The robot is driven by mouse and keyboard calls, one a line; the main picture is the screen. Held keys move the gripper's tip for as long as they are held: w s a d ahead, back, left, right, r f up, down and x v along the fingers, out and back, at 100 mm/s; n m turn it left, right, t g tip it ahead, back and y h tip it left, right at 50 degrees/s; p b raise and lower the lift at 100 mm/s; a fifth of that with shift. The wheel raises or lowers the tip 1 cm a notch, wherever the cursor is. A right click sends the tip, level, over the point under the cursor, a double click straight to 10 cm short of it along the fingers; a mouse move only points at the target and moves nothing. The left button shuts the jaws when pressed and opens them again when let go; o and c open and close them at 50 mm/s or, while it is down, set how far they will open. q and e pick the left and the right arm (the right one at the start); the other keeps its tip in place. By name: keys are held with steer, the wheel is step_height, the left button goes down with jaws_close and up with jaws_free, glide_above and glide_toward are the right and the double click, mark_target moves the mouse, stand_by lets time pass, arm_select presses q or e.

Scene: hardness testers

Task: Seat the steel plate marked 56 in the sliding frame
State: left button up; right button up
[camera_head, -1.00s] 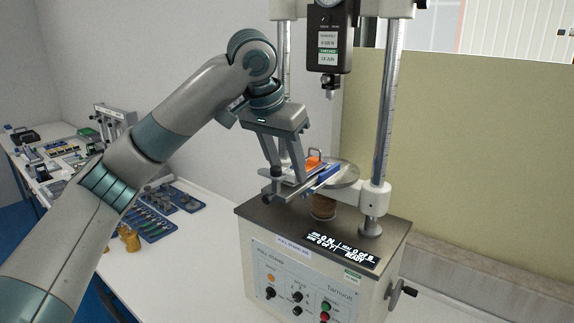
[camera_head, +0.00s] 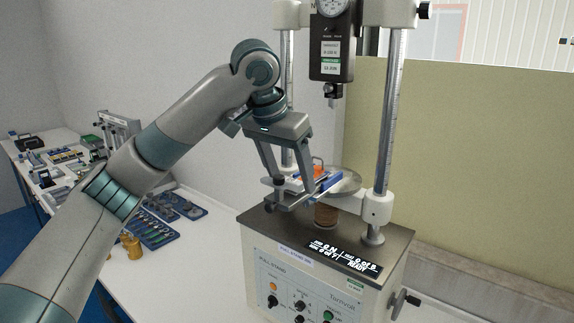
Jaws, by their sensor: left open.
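My left gripper (camera_head: 287,190) points down at the round platform (camera_head: 350,183) of the test stand, its two fingers apart. It is at the left side of a small fixture on the platform, which has blue (camera_head: 330,179) and orange (camera_head: 318,168) parts. A flat, pale metal piece (camera_head: 292,200) shows low by the fingertips. I cannot tell whether it is the steel plate or part of the sliding frame. No 56 marking is readable, and the fingers cover part of the fixture. My right gripper is not in view.
The test stand (camera_head: 290,262) has steel columns (camera_head: 391,110) and a black gauge head (camera_head: 332,52) above the platform. Blue tool trays (camera_head: 155,228) and a brass-coloured part (camera_head: 132,246) lie on the white bench at left. Open bench shows left of the stand.

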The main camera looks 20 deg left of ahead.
arm_select(q)
steer(key=shift+r, duration=0.1)
steer(key=shift+s+a+r+b, duration=0.1)
steer(key=shift+s+r+b, duration=0.2)
steer(key=shift+r, duration=0.2)
steer(key=b+v, duration=0.2)
steer(key=v, duration=1.4)
steer(key=shift+r, duration=0.15)
steer(key=shift+w, duration=0.1)
